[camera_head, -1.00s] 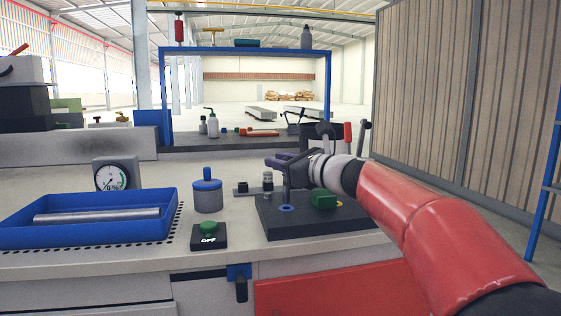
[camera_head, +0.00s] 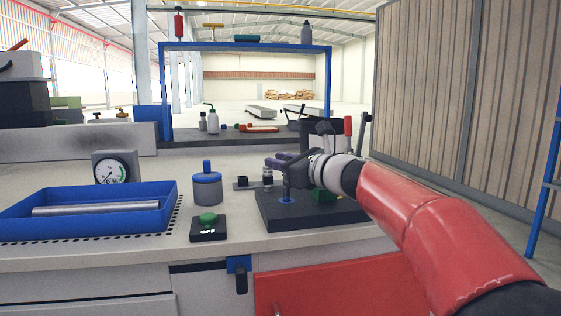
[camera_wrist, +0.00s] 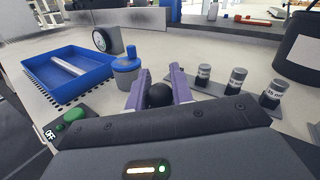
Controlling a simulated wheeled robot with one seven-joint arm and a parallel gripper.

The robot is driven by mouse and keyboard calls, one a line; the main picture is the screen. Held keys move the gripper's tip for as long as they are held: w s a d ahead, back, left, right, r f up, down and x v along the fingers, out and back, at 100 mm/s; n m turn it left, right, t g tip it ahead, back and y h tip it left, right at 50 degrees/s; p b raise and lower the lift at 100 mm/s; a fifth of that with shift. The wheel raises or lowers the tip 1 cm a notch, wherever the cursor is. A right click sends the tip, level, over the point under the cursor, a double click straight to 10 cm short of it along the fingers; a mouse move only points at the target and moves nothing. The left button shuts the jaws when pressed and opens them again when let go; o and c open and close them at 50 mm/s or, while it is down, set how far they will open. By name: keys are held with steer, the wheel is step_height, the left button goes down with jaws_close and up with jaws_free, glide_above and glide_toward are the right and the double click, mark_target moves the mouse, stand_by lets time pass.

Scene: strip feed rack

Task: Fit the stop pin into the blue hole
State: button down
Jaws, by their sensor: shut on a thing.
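My gripper (camera_head: 272,162) has purple fingers and is shut on the stop pin. In the wrist view the pin's round black head (camera_wrist: 160,95) sits between the fingertips (camera_wrist: 158,90). The dark fixture block (camera_head: 300,222) lies under my gripper on the bench. The blue hole (camera_head: 286,201) shows as a blue ring on its top. The pin's lower part seems to reach down to this ring, but I cannot tell whether its tip is inside. A green block (camera_head: 325,201) stands on the fixture, partly behind my wrist.
A blue tray (camera_head: 85,232) with a metal rod, a gauge (camera_head: 110,171), a blue-topped pot (camera_head: 207,188) and a green button box (camera_head: 208,228) stand to the left. Several small labelled cylinders (camera_wrist: 237,80) stand on a strip near the gripper. A dark bin (camera_wrist: 300,50) is at the right.

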steer(key=shift+f+b, duration=0.7)
steer(key=shift+f, duration=0.2)
steer(key=c, duration=1.1)
jaws_free()
steer(key=shift+c, duration=0.2)
steer(key=v, duration=0.8)
steer(key=shift+a, duration=0.1)
